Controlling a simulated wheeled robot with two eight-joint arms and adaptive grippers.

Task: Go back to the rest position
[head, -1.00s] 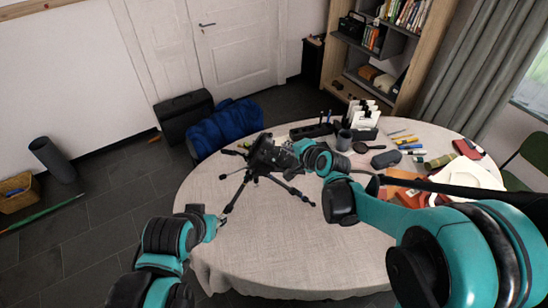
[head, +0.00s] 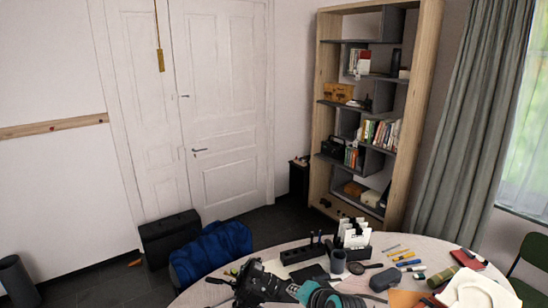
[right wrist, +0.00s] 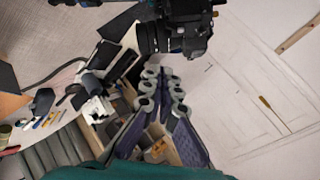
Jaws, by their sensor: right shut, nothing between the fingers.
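The black camera (head: 256,282) on its tripod stands at the bottom edge of the head view, on the round table; its legs are mostly cut off. It also shows at the top of the right wrist view (right wrist: 178,32). My right gripper (right wrist: 160,82) is shut and empty, with its fingertips pointing toward the camera's lower side in that view. In the head view my teal right wrist is just right of the camera; whether they touch cannot be told. My left gripper is out of view.
The table (head: 408,250) holds a pen holder, a grey cup (head: 337,262), a dark case (head: 383,280), markers and papers at right. A bookshelf (head: 430,110), a curtain and a green chair stand beyond. A blue bag (head: 212,250) and black case lie by the white door.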

